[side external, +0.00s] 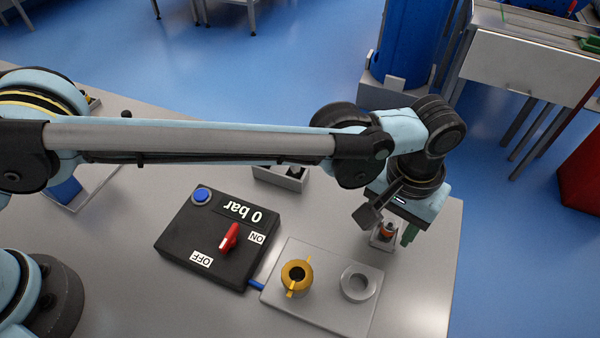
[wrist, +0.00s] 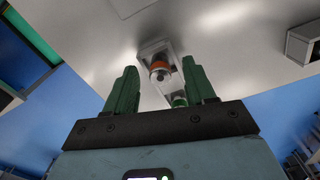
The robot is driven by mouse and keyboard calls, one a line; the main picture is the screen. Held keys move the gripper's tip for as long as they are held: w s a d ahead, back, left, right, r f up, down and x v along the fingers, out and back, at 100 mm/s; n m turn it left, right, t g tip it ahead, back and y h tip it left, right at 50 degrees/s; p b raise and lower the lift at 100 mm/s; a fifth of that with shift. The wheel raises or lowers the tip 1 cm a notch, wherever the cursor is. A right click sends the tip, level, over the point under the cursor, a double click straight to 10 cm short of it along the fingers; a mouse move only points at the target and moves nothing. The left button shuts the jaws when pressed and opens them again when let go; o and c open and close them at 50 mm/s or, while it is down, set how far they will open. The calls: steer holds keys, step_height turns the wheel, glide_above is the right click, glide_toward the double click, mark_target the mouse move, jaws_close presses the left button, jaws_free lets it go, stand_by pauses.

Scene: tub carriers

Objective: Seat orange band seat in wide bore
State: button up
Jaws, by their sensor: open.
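The orange band seat (side external: 387,231) stands in a small grey holder (side external: 380,243) near the table's right edge. In the wrist view the orange band seat (wrist: 160,70) shows a dark, rounded top with an orange band. My gripper (side external: 400,234) is open above and beside it. In the wrist view the two green fingers of my gripper (wrist: 160,66) stand apart, with the seat in line between their tips; contact is not visible. On a grey plate (side external: 328,304) are a grey ring (side external: 359,283) with a wide opening and a gold fitting (side external: 297,275) with a dark hole. Which one is the wide bore is not certain.
A green-banded piece (wrist: 179,101) stands in the same holder, partly behind a finger. A black control box (side external: 220,240) reads 0 bar, with a red knob (side external: 229,238) and a blue button (side external: 202,195). A small grey bin (side external: 282,178) lies behind it.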

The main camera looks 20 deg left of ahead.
mark_target(390, 226)
steer(key=shift+c, duration=0.4)
jaws_close()
step_height(390, 226, up, 9)
steer(key=s+a, duration=0.2)
steer(key=s, duration=0.8)
steer(key=shift+f, duration=3.8)
